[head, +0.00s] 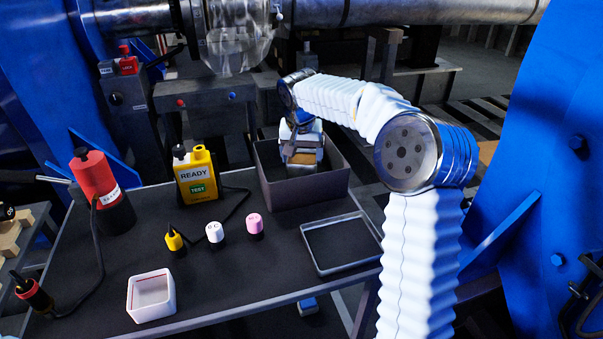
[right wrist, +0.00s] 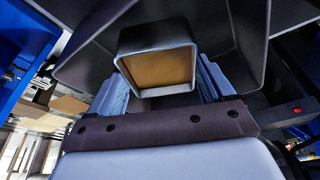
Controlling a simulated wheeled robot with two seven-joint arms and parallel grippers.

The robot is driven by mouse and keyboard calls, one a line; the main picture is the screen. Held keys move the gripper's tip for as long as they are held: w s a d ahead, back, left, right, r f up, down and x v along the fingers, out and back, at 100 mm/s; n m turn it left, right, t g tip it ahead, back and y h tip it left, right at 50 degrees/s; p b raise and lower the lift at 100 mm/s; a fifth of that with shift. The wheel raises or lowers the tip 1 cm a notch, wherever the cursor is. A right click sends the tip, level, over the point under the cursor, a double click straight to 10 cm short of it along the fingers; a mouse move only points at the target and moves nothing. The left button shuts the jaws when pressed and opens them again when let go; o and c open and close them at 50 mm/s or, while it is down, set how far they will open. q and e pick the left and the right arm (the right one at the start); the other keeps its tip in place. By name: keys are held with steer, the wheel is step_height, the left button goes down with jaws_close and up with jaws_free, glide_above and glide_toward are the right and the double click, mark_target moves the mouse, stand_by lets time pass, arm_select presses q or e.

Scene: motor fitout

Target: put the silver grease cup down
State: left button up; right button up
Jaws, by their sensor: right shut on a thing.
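The silver grease cup (head: 301,170) is a small square metal cup. It sits within the walls of a dark grey open box (head: 312,190) at the back of the table. In the right wrist view the cup (right wrist: 140,42) shows its silver rim and a golden-brown inside. My right gripper (head: 301,150) reaches down into the box opening and is shut on the cup, one finger on each side. I cannot tell whether the cup touches the box floor. My left gripper is not in view.
A shallow grey tray (head: 341,245) lies empty to the right on the dark table. A white square dish (head: 151,296) stands at front left. Yellow (head: 174,240), white (head: 214,232) and pink (head: 254,223) capped pieces stand mid-table. A yellow tester (head: 197,176) stands behind them. The front middle is clear.

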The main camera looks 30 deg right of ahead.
mark_target(302, 170)
steer(key=shift+f, duration=2.65)
steer(key=shift+f+b, duration=0.15)
steer(key=shift+b, duration=0.15)
steer(key=o, duration=0.9)
steer(key=v, duration=1.2)
steer(key=shift+p, duration=0.35)
